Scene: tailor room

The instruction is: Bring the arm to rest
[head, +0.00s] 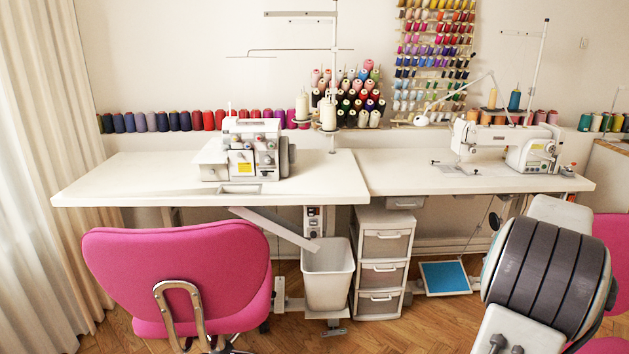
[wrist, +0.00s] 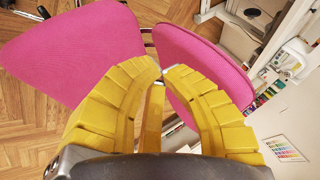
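My gripper (wrist: 163,70) shows in the wrist view as two yellow segmented fingers that arch inward. Their tips almost meet, with only a sliver between them, and I see nothing held. A narrow yellow-brown strip shows in the space between the fingers; I cannot tell what it is. Beyond the tips are the parts of a pink chair (wrist: 75,50). In the head view my arm's grey and dark ribbed link stands at the lower right. The gripper itself is not visible there.
A pink chair (head: 180,275) stands at the left before the white sewing table (head: 110,180). A pink chair (head: 612,245) is partly hidden behind my arm. A sewing machine (head: 505,140), drawers (head: 383,245) and a bin (head: 326,275) are nearby. Some wooden floor (head: 440,320) is clear.

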